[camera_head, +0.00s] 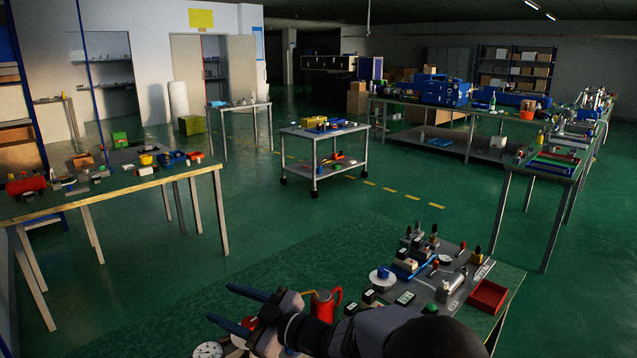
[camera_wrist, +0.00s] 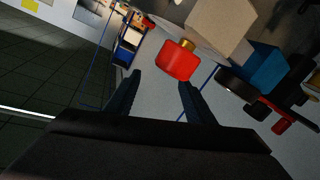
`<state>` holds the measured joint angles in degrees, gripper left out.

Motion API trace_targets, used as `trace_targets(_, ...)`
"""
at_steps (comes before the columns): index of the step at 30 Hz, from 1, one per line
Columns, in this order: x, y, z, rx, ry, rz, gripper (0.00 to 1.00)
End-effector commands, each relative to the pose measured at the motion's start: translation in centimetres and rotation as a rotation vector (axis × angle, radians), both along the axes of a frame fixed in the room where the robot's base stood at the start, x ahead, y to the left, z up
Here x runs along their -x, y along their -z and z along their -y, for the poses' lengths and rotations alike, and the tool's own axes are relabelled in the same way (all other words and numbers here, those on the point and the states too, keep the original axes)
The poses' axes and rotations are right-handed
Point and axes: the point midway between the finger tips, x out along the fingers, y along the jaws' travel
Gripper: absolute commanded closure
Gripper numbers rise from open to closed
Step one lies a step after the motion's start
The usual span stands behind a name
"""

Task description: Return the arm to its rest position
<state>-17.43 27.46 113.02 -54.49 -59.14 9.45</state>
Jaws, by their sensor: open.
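My gripper (camera_head: 222,304) is at the bottom centre of the head view, with its two blue fingers spread and pointing left. It hangs over the left side of the press bench (camera_head: 508,290), and my dark arm reaches in from the lower right. In the wrist view my gripper (camera_wrist: 160,80) has its two dark fingers apart with nothing clamped between them. A red object with a gold top (camera_wrist: 177,62) shows beyond the fingertips, apart from them as far as I can tell. My arm hides part of the bench.
A red jug (camera_head: 325,304) stands close beside my gripper, and a round white dial (camera_head: 208,350) lies below it. Bench fixtures (camera_head: 455,285) and a red tray (camera_head: 488,296) are to the right. Open green floor (camera_head: 250,260) lies beyond, with a trolley (camera_head: 322,134) farther back.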

Motion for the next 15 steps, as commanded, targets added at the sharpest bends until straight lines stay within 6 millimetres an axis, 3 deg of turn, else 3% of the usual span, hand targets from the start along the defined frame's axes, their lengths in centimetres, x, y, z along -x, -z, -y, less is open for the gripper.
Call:
trace_targets(2,-0.8,-1.5,-1.0,0.059,0.025,0.054,0.51)
trace_targets(5,-2.5,-1.9,0.8,0.122,0.121,0.041,0.51)
trace_targets(11,-4.6,-0.6,8.6,0.233,0.382,-0.115,0.51)
trace_targets(15,-3.9,1.1,16.3,0.323,0.606,-0.299,0.51)
